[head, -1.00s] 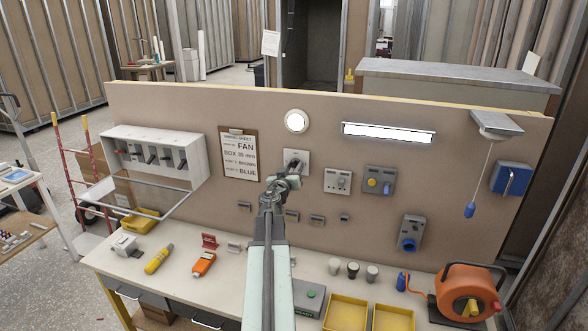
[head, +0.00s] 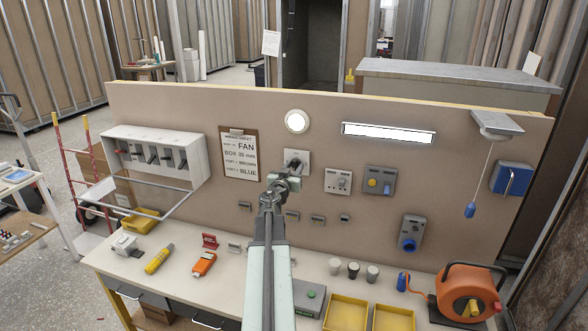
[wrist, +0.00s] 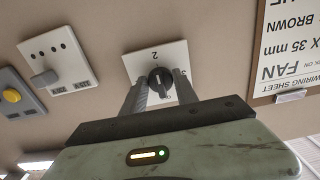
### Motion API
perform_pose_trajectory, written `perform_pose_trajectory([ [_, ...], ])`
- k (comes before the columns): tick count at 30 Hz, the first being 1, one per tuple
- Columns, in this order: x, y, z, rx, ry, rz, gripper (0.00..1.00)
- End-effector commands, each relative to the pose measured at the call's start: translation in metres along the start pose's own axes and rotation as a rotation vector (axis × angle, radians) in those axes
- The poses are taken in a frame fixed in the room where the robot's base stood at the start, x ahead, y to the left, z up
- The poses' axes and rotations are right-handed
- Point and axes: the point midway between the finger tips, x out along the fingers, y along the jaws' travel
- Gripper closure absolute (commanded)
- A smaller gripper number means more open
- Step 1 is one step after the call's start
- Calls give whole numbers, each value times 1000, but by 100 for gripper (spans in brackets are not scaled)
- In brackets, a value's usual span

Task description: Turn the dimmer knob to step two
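A white plate (head: 304,156) with a dark round knob (head: 296,163) is on the upright panel. In the wrist view the knob (wrist: 160,80) appears upside down, with a "2" and a "3" printed around it. A pale line crosses the knob; which number it points to I cannot tell. My gripper (head: 284,180) is just below and in front of this plate. In the wrist view its two fingers (wrist: 158,92) are apart, on either side of the knob in the picture, with nothing between them. Beside it is another white plate with a small knob and several dots (head: 338,181).
A grey plate with a yellow button (head: 379,181) is further right. A wiring sheet on a clipboard (head: 239,154) hangs at left. A switch box (head: 156,155) is further left. The bench below holds tools, yellow trays (head: 346,313) and an orange reel (head: 467,290).

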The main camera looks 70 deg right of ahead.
Motion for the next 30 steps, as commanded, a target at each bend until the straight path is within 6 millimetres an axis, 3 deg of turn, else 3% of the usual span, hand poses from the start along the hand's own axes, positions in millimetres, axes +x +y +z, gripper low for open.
perform_pose_trajectory([
  [1,0,0,0,0,0,0,51],
  [2,0,0,0,0,0,0,44],
  [14,-5,0,0,-1,0,-1,44],
  [24,-66,1,0,-1,0,-2,44],
  [30,-79,0,0,-1,0,1,44],
])
